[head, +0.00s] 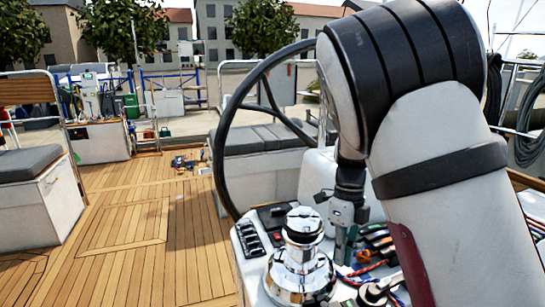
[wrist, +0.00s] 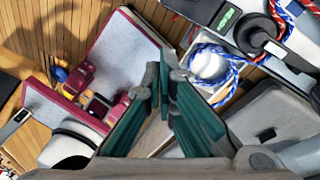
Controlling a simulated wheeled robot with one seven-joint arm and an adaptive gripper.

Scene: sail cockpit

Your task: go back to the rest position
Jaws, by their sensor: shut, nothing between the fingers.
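My gripper (head: 343,262) points down over the cluttered white cockpit surface at the lower right of the head view. In the wrist view my gripper's green-padded fingers (wrist: 163,85) come together at their tips, shut, with nothing held between them. Below the fingers lie red-edged grey pieces (wrist: 128,48) and a blue and white rope (wrist: 218,52). My own arm hides much of the right side of the head view.
A chrome winch (head: 302,262) stands left of my gripper, beside a black switch panel (head: 250,238). A large dark steering wheel (head: 228,150) rises behind them. Several small items lie on the deck (head: 187,163). The wooden deck (head: 125,235) at left is mostly clear.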

